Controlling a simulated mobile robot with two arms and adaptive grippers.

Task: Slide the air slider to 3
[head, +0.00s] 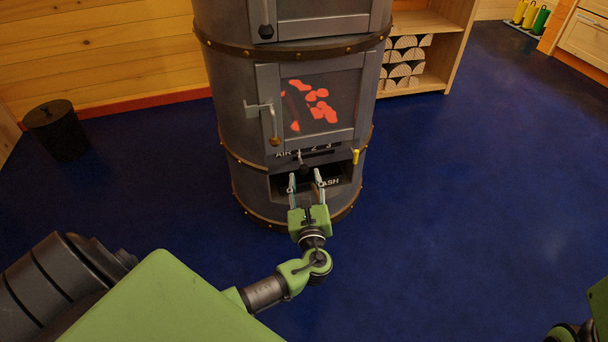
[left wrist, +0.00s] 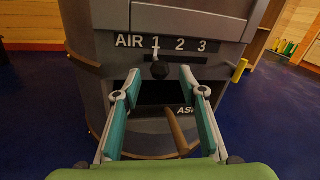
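The air slider is a dark round knob (head: 304,169) on a short stem, on the front of the grey stove (head: 240,130). In the left wrist view the knob (left wrist: 160,71) hangs below the 1 of the label strip (left wrist: 168,44), which reads AIR 1 2 3. My left gripper (head: 305,178) is open. Its fingertips (left wrist: 160,76) are spread to either side of the knob, with visible gaps; I cannot tell how far the knob reaches between them. My right gripper is not in view; only a bit of my right arm shows at the bottom right corner.
Below the slider is a dark opening (left wrist: 158,95) with the ash label (left wrist: 185,111). A yellow handle (head: 356,157) sticks out to the right. The fire door (head: 318,103) above has its own handle (head: 272,125).

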